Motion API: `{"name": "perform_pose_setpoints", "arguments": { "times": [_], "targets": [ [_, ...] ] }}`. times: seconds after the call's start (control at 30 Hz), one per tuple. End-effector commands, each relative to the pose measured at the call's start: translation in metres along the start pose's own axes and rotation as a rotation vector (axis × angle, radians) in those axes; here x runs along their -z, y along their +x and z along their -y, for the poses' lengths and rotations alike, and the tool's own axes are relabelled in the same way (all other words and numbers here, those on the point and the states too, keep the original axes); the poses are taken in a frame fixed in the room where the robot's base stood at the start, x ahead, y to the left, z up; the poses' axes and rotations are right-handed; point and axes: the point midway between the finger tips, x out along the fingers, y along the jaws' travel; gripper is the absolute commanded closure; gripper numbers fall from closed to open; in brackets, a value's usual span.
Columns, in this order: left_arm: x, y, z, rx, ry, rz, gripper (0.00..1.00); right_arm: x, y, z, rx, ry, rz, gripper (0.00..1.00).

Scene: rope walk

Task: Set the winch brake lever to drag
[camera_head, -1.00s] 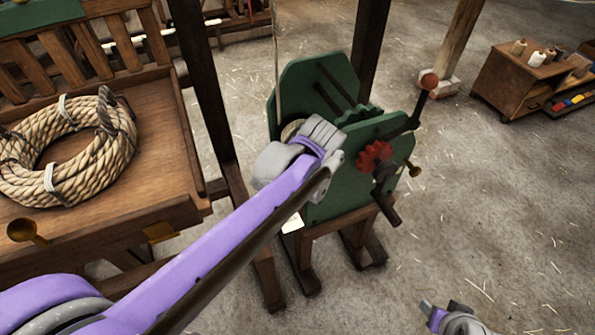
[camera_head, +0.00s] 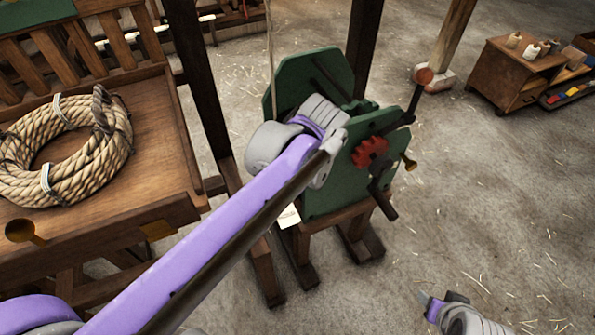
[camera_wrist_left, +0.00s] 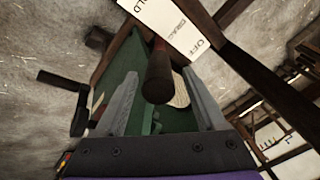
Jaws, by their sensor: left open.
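The green winch (camera_head: 345,185) stands on a wooden frame in the middle of the head view. In the left wrist view, a white label plate (camera_wrist_left: 165,18) reads "OLD" (partly cut off), "DRAG" and "OFF". The dark brake lever (camera_wrist_left: 158,75) points toward the camera between the fingers of my open left gripper (camera_wrist_left: 159,88); contact is not clear, nor is its setting. My left forearm hides these fingers in the head view. My right gripper (camera_head: 430,306) is low at right, its jaws unclear.
A wooden bench (camera_head: 165,150) with a coiled rope (camera_head: 65,150) stands at left. Dark posts rise beside and behind the winch. A small cabinet (camera_head: 510,75) with spools is at the far right.

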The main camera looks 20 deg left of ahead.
Motion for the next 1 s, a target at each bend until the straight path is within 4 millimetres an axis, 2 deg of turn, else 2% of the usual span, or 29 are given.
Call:
{"name": "perform_pose_setpoints", "arguments": {
  "times": [0.1, 0.33, 0.5, 1.0],
  "targets": [
    [0.0, -0.026, 0.0, -0.001, 0.003, -0.001, 0.28, 0.003, -0.002, 0.0, 0.0, 0.0, -0.002, 0.48],
    [0.0, -0.055, 0.0, 0.0, 0.002, 0.0, 0.28, 0.004, -0.003, 0.0, 0.0, 0.0, -0.004, 0.48],
    [0.0, -0.06, 0.0, 0.001, 0.0, 0.0, 0.28, 0.004, -0.003, 0.0, 0.0, 0.0, -0.004, 0.48],
    [-0.004, -0.057, 0.0, -0.007, 0.001, -0.003, 0.28, 0.004, -0.003, 0.0, 0.0, 0.0, -0.004, 0.48]
  ]
}}
